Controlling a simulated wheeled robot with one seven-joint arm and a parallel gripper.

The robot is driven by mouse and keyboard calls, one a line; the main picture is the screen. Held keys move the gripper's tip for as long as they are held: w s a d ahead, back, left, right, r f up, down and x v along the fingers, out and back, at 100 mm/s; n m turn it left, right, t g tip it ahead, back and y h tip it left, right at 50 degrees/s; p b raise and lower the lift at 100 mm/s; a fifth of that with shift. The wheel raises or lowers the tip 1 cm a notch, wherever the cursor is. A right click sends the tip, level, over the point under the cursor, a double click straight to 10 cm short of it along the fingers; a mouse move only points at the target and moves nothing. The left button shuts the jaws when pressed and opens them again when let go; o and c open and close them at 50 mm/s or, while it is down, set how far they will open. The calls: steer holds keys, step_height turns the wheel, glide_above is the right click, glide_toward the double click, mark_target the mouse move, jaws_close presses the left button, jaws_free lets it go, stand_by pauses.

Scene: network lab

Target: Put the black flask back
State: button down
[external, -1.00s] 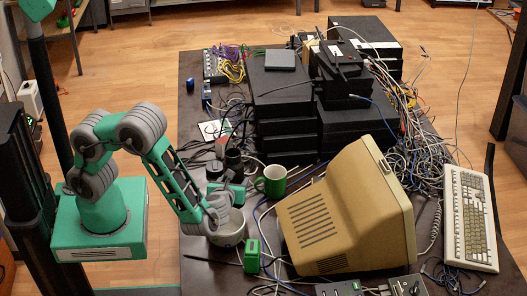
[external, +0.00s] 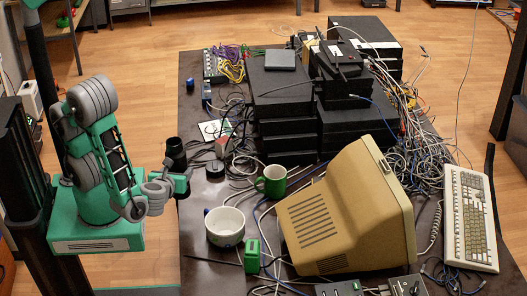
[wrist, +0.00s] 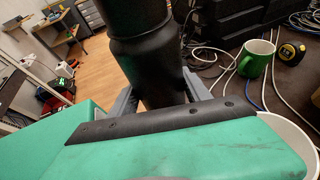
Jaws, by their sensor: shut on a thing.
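The black flask (external: 175,150) is upright in my gripper (external: 178,180), near the table's left edge in the external view. In the wrist view the flask (wrist: 145,62) fills the upper middle. The grey fingers of my gripper (wrist: 160,98) close on it from both sides. Its top is cut off by the picture's edge and its lowest part is hidden behind the gripper body.
The dark table (external: 205,274) holds a large white cup (external: 225,226), a green mug (external: 271,181), a small green block (external: 252,256) and a beige monitor (external: 340,212). Stacked black boxes (external: 285,130) and loose cables lie behind. The table's left strip is mostly clear.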

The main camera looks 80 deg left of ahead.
steer(key=shift+m+t, duration=0.7)
steer(key=shift+t, duration=0.1)
steer(key=shift+w+a+f+b, duration=0.9)
steer(key=shift+w+a+f, duration=0.4)
steer(key=shift+w+f, duration=0.4)
steer(key=shift+w+a+f+b, duration=0.9)
steer(key=shift+w+a+f, duration=0.35)
steer(key=shift+w+f, duration=0.4)
steer(key=shift+w+a+f+b, duration=0.9)
steer(key=shift+w+a+f, duration=0.55)
steer(key=shift+f, duration=0.4)
steer(key=shift+w+d+f, duration=0.1)
steer(key=shift+d+f, duration=0.05)
steer(key=shift+c, duration=2.4)
jaws_free()
